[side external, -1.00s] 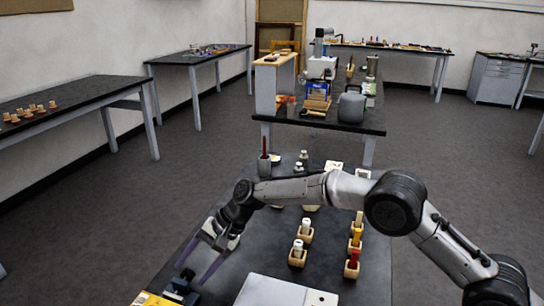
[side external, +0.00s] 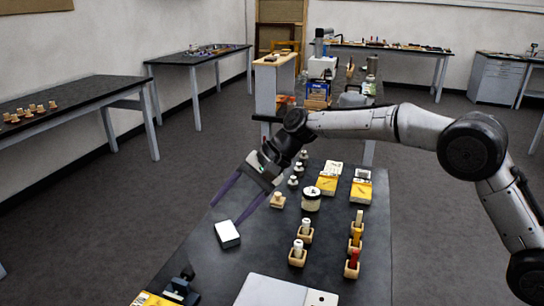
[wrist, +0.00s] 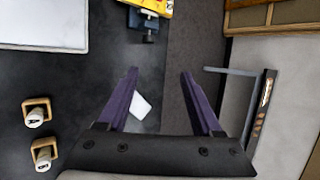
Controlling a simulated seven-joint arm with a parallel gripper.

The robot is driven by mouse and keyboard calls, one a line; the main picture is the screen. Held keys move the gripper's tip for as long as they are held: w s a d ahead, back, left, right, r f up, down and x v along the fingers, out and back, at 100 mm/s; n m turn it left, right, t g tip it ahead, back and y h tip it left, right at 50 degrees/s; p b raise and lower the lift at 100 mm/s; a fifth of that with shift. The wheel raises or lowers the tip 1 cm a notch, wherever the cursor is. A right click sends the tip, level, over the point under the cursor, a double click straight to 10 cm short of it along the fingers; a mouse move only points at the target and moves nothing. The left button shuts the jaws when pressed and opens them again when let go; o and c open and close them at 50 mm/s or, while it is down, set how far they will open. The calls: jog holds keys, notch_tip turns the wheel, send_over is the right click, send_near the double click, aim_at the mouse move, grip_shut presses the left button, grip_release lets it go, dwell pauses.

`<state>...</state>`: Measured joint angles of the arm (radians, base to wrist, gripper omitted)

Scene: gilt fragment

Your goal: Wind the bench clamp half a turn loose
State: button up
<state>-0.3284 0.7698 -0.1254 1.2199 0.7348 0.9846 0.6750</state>
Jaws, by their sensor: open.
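The bench clamp (side external: 182,288) is a small dark blue device at the near left edge of the dark bench, partly cut off by the side view's bottom border. In the wrist view the clamp (wrist: 148,24) is at the top, on the bench edge beside a yellow item, beyond my fingertips. My gripper (side external: 225,213) is open, with two purple fingers pointing down and left above the bench. It is well apart from the clamp, on its far side. In the wrist view my gripper (wrist: 159,72) has nothing gripped between its fingers. The clamp's handle cannot be made out clearly.
A small white-topped box (side external: 227,235) lies on the bench near my fingertips. A yellow item (side external: 153,299) sits against the clamp. A pale flat panel (side external: 284,291) lies right of it.

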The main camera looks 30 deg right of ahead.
jog(key=s+d+r+t, duration=0.1)
jog(key=s+d+r, duration=0.1)
jog(key=r, duration=0.4)
jog(key=s+d+r+t, duration=0.1)
jog(key=s+d+r, duration=0.1)
jog(key=d+r, duration=0.3)
jog(key=shift+d+r, duration=0.25)
jog(key=shift+r, duration=0.1)
jog(key=shift+c, duration=0.9)
jog(key=shift+w+a+r, duration=0.1)
jog(key=shift+w, duration=0.1)
jog(key=shift+c, duration=0.6)
jog(key=g, duration=0.2)
send_near(192, 270)
jog(key=shift+y, duration=0.3)
jog(key=x, duration=0.9)
jog(key=shift+f, duration=0.35)
